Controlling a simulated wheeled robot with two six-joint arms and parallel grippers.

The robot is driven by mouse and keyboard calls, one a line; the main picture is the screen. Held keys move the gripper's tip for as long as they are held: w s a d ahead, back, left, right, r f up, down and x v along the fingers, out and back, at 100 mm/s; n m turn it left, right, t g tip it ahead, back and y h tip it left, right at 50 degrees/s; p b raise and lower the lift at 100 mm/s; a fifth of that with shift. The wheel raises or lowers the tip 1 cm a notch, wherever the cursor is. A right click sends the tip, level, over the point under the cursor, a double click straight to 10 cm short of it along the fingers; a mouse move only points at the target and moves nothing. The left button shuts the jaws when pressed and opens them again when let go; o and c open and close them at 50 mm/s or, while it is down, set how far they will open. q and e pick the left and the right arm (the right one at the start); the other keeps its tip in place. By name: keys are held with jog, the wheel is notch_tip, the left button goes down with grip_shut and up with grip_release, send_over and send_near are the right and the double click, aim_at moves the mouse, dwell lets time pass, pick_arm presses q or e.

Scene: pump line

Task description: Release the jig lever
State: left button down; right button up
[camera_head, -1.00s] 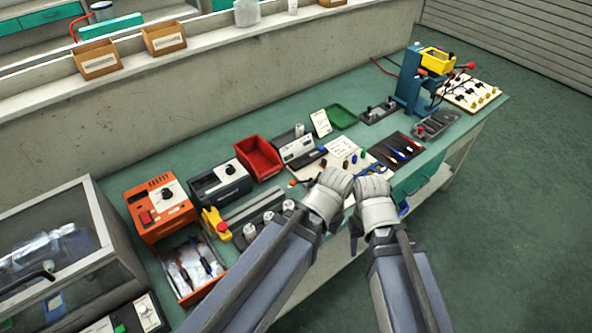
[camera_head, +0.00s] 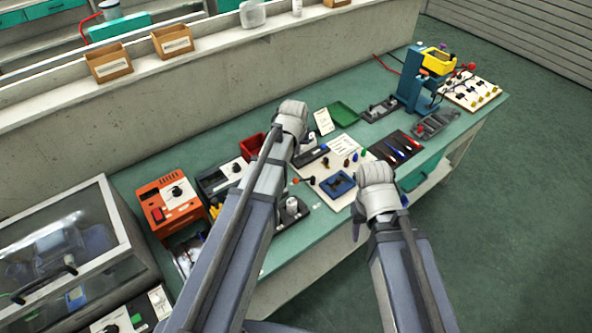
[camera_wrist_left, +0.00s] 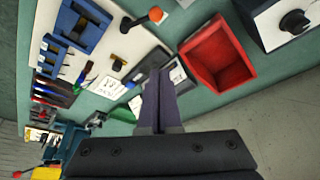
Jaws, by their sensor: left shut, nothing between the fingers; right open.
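The jig is a blue block (camera_head: 338,184) on a pale board (camera_head: 316,172) in the middle of the bench. A lever with an orange knob (camera_head: 296,181) sits at the board's left edge; in the left wrist view the orange knob (camera_wrist_left: 155,14) is at the top, on a dark arm. My left gripper (camera_head: 291,122) is beyond the lever, over the back of the bench; in the left wrist view its fingers (camera_wrist_left: 160,75) are shut and empty, apart from the lever. My right gripper (camera_head: 375,190) is open near the board's right front corner, its fingertips mostly hidden.
A red bin (camera_head: 252,146) stands beside my left gripper and also shows in the left wrist view (camera_wrist_left: 217,55). A dark mat with screwdrivers (camera_head: 398,147) lies right of the board. A blue press (camera_head: 412,85) stands farther right. My left arm covers part of the bench's left side.

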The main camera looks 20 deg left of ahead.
pick_arm(q)
jog(key=b+x, duration=1)
jog(key=x, duration=0.1)
jog(key=shift+s+d, duration=0.1)
jog(key=shift+s, duration=0.15)
jog(key=s, duration=0.3)
jog(key=shift+s+d+r, duration=0.1)
jog(key=shift+s+d, duration=0.05)
jog(key=shift+d, duration=0.15)
jog(key=shift+s, duration=0.35)
